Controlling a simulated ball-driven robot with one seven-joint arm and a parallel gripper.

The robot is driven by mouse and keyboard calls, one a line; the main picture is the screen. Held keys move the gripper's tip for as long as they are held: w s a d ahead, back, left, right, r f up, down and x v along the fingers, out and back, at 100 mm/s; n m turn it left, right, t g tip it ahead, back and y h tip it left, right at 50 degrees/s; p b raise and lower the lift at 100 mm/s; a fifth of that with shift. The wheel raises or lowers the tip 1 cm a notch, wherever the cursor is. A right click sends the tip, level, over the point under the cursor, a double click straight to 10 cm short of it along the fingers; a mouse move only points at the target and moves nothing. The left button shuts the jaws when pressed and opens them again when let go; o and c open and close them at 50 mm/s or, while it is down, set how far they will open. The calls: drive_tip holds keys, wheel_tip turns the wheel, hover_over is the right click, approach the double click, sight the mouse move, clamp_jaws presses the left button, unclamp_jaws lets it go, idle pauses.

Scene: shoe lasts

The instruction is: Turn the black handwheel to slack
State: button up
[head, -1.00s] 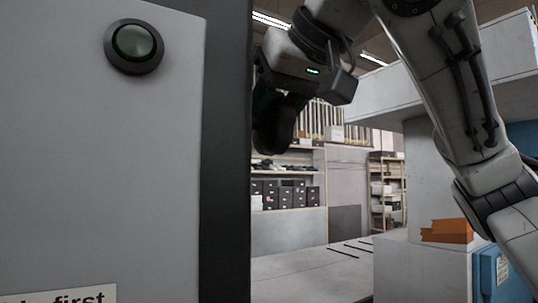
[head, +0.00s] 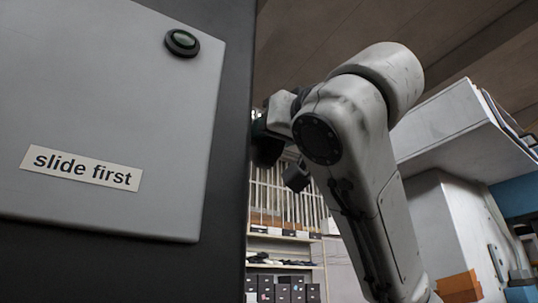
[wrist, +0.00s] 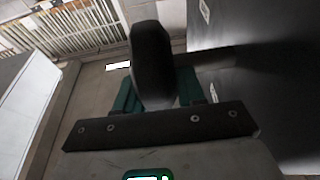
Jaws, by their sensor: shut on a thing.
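The black handwheel (wrist: 152,62) shows nearly edge-on in the wrist view, as a dark upright rim at the middle. My gripper (wrist: 158,95) has its green fingers on either side of this rim and is shut on it. A dark shaft runs from behind the wheel to the right, towards a dark panel. In the head view my gripper (head: 264,135) is mostly hidden behind the cabinet's dark edge and my arm. There the wheel cannot be told clearly from the dark gripper parts. How far the wheel is turned cannot be told.
Shelves with dark boxes (head: 288,290) stand behind. Orange boxes (head: 460,285) sit at the lower right.

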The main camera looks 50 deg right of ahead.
drive_tip(key=shift+f+t+b, duration=0.2)
drive_tip(key=shift+t+b, duration=0.3)
drive_tip(key=shift+b, duration=0.05)
drive_tip(key=shift+r, duration=0.1)
drive_tip(key=o, duration=1)
drive_tip(key=shift+c, duration=0.2)
drive_tip(key=b+v, duration=0.2)
drive_tip(key=v, duration=0.8)
drive_tip(key=shift+s+f, duration=0.3)
drive_tip(key=shift+f, duration=0.05)
drive_tip(key=shift+a, duration=0.15)
